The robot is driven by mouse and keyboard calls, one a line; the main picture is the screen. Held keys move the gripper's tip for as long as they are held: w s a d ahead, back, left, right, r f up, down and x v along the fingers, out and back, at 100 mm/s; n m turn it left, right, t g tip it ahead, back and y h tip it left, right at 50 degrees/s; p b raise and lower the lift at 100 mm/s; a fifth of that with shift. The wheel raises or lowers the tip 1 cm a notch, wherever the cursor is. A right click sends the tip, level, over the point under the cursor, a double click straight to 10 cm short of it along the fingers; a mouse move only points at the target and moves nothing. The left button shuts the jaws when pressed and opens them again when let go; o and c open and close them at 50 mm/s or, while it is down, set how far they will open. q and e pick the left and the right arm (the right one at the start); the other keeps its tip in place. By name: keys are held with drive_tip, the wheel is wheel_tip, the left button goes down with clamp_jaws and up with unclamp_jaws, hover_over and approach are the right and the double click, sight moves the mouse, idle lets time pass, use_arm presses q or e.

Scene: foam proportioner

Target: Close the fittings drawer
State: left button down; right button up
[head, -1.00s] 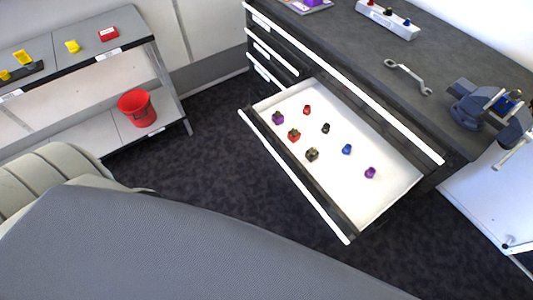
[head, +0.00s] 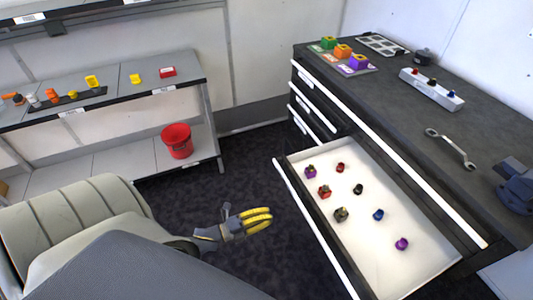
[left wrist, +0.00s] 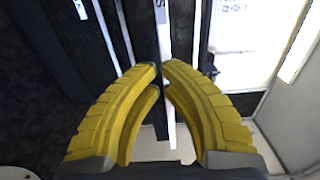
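The fittings drawer (head: 405,215) is pulled well out of the dark cabinet. It has a white interior, a dark front and a long white strip (head: 317,232) along the front edge. Several small coloured fittings lie spread inside, among them a purple one (head: 402,243) and a blue one (head: 378,214). My left gripper (head: 271,217), with yellow fingers, is left of the drawer front, apart from it. In the left wrist view its fingertips (left wrist: 160,66) nearly meet, with nothing held between them. A pale strip shows behind them. My right gripper is not in view.
A wrench (head: 452,148), a switch box (head: 431,88) and a blue vise (head: 517,190) are on the cabinet top. A grey shelf (head: 105,100) with a red bucket (head: 177,141) stands left. A pale seat (head: 75,215) is at lower left. Dark floor is clear before the drawer.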

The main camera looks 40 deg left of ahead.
use_arm(q)
drive_tip(key=x, duration=1.1)
